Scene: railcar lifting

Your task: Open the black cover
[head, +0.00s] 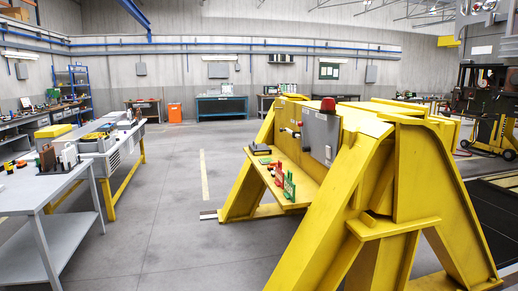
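I cannot clearly make out a black cover. A grey control box (320,135) with a red beacon (327,104) on top is mounted on the yellow lifting stand (385,175). Small red and dark controls show at the box's left side, too small to tell apart. A small dark case (260,149) lies on the stand's yellow shelf (262,168); whether it is the cover I cannot tell. Neither of my grippers is in view.
Red and green upright pieces (284,184) stand on the shelf's near end. A grey table (40,190) and a workbench (115,150) stand at left. The grey floor (170,205) between them and the stand is clear. A yellow-black forklift (490,120) is at right.

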